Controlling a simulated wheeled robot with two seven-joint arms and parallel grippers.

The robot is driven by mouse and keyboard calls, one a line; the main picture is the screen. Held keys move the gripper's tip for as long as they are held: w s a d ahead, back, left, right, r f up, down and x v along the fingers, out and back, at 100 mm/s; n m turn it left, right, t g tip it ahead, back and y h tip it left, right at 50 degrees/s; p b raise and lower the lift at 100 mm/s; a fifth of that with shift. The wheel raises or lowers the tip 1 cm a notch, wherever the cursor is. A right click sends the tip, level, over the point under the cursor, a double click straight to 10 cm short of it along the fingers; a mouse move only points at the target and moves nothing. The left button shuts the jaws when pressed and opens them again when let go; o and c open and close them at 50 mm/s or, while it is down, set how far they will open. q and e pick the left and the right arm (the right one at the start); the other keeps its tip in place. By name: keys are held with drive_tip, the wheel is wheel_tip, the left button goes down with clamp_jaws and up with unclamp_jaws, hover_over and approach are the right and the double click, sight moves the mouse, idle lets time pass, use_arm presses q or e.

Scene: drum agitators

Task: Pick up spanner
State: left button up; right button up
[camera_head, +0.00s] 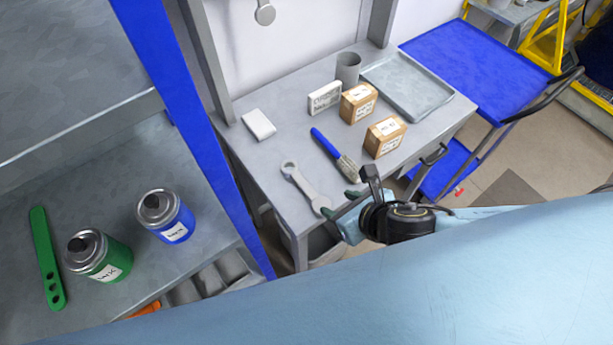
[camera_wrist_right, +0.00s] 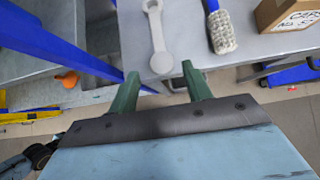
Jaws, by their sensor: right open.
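The grey metal spanner (camera_head: 301,187) lies flat on the grey workbench, left of a blue-handled brush. Its ring end points away, and its near end lies close to the bench's front edge. In the right wrist view the spanner (camera_wrist_right: 157,38) lies ahead of the fingertips. My right gripper (camera_head: 340,202) is at the bench's front edge beside the spanner's near end. Its two green fingers (camera_wrist_right: 160,85) are apart with nothing between them, and the spanner's near end appears just beyond the gap. Whether it touches the spanner cannot be told. My left gripper is not in view.
The brush (camera_head: 335,155) lies right of the spanner. Two cardboard boxes (camera_head: 385,137), a white box (camera_head: 324,98), a grey cup (camera_head: 348,68) and a metal tray (camera_head: 408,86) stand farther back on the workbench (camera_head: 255,165). A blue post (camera_head: 195,120) rises at left, beside a shelf with cans.

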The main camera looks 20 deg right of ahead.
approach(309, 189)
drive_tip(key=f, duration=0.1)
drive_tip(key=w+f, duration=0.1)
drive_tip(key=shift+w+a+f, duration=0.15)
drive_tip(key=shift+a+f, duration=0.1)
drive_tip(key=shift+f, duration=0.15)
drive_tip(key=shift+w+a+f, duration=0.2)
drive_tip(key=shift+w+f, duration=0.05)
drive_tip(key=shift+w, duration=0.25)
drive_tip(key=x, duration=0.4)
drive_tip(key=shift+w+a+r, duration=0.1)
drive_tip(key=shift+w+a, duration=0.05)
drive_tip(key=shift+w, duration=0.1)
clamp_jaws()
